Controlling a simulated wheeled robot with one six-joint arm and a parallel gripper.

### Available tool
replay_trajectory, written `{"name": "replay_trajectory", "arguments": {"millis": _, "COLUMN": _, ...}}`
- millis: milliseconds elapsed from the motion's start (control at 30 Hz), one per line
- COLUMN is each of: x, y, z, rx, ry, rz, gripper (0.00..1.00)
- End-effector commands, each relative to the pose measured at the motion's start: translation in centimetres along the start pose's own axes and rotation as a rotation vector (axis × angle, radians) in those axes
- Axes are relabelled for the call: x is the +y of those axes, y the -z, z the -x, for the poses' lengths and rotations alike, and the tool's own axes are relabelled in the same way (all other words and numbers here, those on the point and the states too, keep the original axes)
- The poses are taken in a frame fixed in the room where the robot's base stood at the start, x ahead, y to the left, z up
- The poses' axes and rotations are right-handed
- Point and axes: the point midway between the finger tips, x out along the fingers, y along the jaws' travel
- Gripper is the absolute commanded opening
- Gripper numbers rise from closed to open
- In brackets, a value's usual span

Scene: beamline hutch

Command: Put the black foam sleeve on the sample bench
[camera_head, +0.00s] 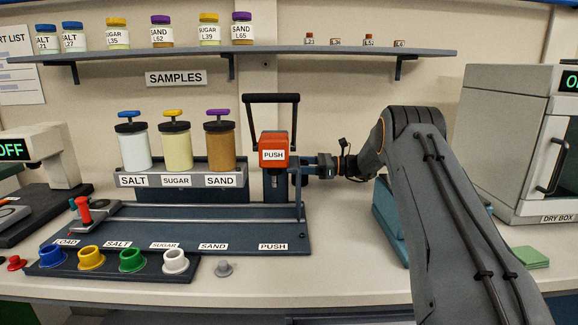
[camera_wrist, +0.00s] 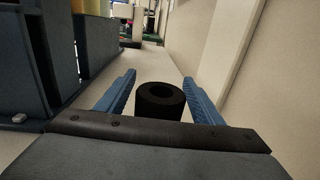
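The black foam sleeve (camera_wrist: 150,111) shows in the wrist view as a short upright ring with a hole in its top. It sits between the two blue fingers of my gripper (camera_wrist: 160,82). The fingers are spread, with light gaps beside the sleeve, and do not look closed on it. In the head view my gripper (camera_head: 308,168) is level, just right of the red PUSH head. I cannot see the sleeve in the head view. The sample bench appears to be the pale worktop (camera_head: 345,262), which also shows beyond the sleeve in the wrist view (camera_wrist: 157,62).
The PUSH press (camera_head: 273,145) stands close left of my gripper. The dispenser rack (camera_head: 182,178) and several coloured cups are further left. A blue box (camera_head: 388,222) is under my arm, and the dry box (camera_head: 505,150) is at right. The front middle worktop is clear.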

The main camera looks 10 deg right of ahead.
Motion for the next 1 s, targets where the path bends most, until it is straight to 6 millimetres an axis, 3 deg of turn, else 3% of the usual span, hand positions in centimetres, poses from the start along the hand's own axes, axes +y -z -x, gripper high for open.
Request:
{"name": "replay_trajectory", "arguments": {"millis": 267, "x": 0.0, "y": -0.4, "z": 0.0, "rx": 0.0, "ry": 0.0, "rz": 0.0, "gripper": 0.61}}
{"name": "replay_trajectory", "arguments": {"millis": 367, "x": -0.1, "y": -0.3, "z": 1.0, "rx": 0.0, "ry": 0.001, "rz": 0.0, "gripper": 0.61}}
{"name": "replay_trajectory", "arguments": {"millis": 800, "x": -0.1, "y": -0.3, "z": 9.4, "rx": 0.0, "ry": 0.002, "rz": 0.001, "gripper": 0.61}}
{"name": "replay_trajectory", "arguments": {"millis": 1000, "x": 0.0, "y": -0.3, "z": 11.6, "rx": 0.0, "ry": 0.0, "rz": 0.0, "gripper": 0.61}}
